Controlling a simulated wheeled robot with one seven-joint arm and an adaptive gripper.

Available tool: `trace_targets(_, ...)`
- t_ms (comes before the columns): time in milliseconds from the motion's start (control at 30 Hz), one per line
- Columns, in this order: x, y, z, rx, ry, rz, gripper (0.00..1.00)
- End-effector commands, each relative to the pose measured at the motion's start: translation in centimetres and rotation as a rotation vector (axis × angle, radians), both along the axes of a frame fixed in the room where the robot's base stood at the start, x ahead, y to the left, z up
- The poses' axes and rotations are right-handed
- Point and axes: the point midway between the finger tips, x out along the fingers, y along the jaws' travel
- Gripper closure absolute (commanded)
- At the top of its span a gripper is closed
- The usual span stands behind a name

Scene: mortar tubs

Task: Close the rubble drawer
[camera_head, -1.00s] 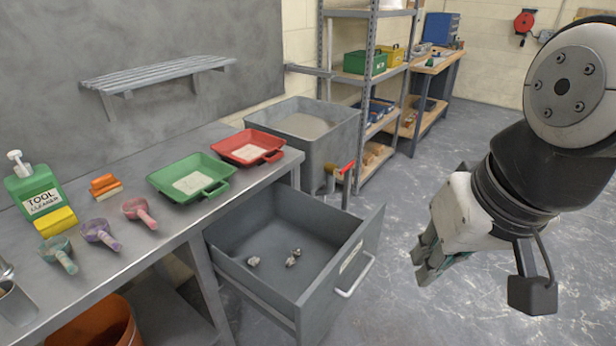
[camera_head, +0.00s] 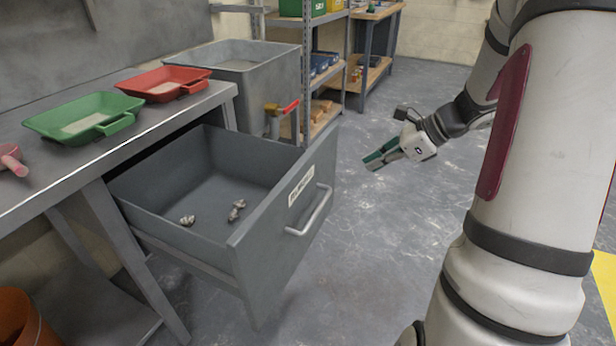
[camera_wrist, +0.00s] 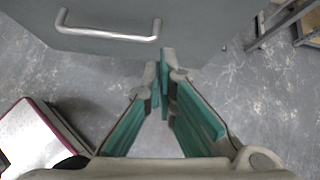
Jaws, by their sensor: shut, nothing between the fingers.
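The grey rubble drawer (camera_head: 262,232) stands pulled out from under the workbench, with a label on its front. A few small rubble pieces (camera_head: 236,210) lie on its floor. Its silver bar handle (camera_head: 312,212) is on the front face; the handle also shows in the wrist view (camera_wrist: 110,34), at upper left. My gripper (camera_head: 372,165) is to the right of the drawer front, apart from it, with its green fingers pointing left toward the drawer. In the wrist view my gripper (camera_wrist: 163,75) has its fingertips together and nothing between them. The drawer front lies beyond them.
A metal workbench (camera_head: 150,127) holds a green tray (camera_head: 85,117) and a red tray (camera_head: 162,84). A grey mortar tub (camera_head: 245,72) with a red-handled valve stands behind the drawer. Shelving (camera_head: 308,70) is farther back. The floor right of the drawer is clear.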

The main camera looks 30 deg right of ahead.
Motion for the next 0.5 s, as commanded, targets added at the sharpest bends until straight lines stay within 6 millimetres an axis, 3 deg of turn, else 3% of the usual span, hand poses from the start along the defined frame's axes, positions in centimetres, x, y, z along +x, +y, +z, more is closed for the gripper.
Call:
trace_targets(33,0.1,-1.3,-1.7,0.030,0.007,-0.051,1.00)
trace_targets(200,0.4,-2.9,-3.2,0.077,0.015,-0.130,1.00)
trace_targets(500,2.7,-1.2,-6.0,0.079,0.016,-0.130,1.00)
